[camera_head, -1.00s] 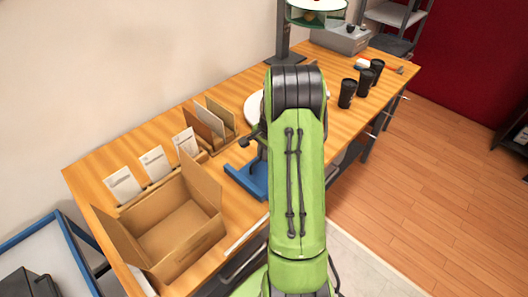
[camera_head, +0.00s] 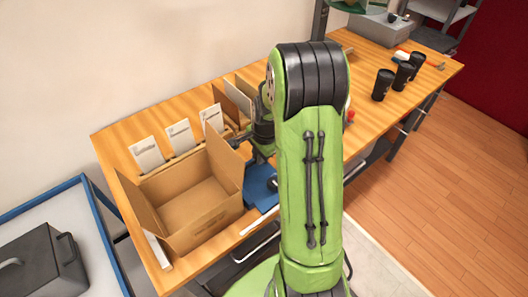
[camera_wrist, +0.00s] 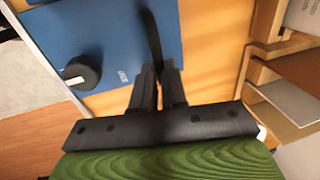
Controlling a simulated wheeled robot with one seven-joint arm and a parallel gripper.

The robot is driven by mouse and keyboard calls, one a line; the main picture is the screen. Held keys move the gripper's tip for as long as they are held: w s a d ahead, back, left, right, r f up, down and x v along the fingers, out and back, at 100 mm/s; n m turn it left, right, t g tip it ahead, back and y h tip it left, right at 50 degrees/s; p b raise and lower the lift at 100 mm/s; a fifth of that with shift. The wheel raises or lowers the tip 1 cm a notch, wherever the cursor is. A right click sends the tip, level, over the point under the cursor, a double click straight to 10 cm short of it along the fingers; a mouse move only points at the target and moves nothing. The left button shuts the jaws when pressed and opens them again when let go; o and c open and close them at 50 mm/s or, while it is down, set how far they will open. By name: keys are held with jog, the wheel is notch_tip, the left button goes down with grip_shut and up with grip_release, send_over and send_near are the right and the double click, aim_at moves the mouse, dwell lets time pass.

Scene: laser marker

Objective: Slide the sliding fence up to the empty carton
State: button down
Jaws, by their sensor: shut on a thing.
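The sliding fence (camera_head: 260,184) is a blue plate lying on the bench, just right of the carton. In the wrist view its blue plate (camera_wrist: 105,38) carries a black round knob and a thin black upright part. My gripper (camera_wrist: 160,72) is shut on that black upright part. The empty carton (camera_head: 204,233) stands open with its flaps up and nothing inside. In the head view the fence's left edge appears at or very near the carton's right flap; the flap hides whether they touch. My arm hides part of the fence and most of my gripper.
Several white cards (camera_head: 179,135) stand in a wooden rack behind the carton. Black cups (camera_head: 382,84) stand at the right of the bench. A grey box (camera_head: 384,28) is at the far end. A blue-edged table with a dark case (camera_head: 40,265) is at lower left.

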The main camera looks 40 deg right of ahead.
jog(key=c, duration=1.2)
grip_release()
jog(key=shift+o, duration=0.2)
jog(key=s+r+p, duration=0.3)
jog(key=r, duration=1.2)
jog(key=shift+r, duration=0.3)
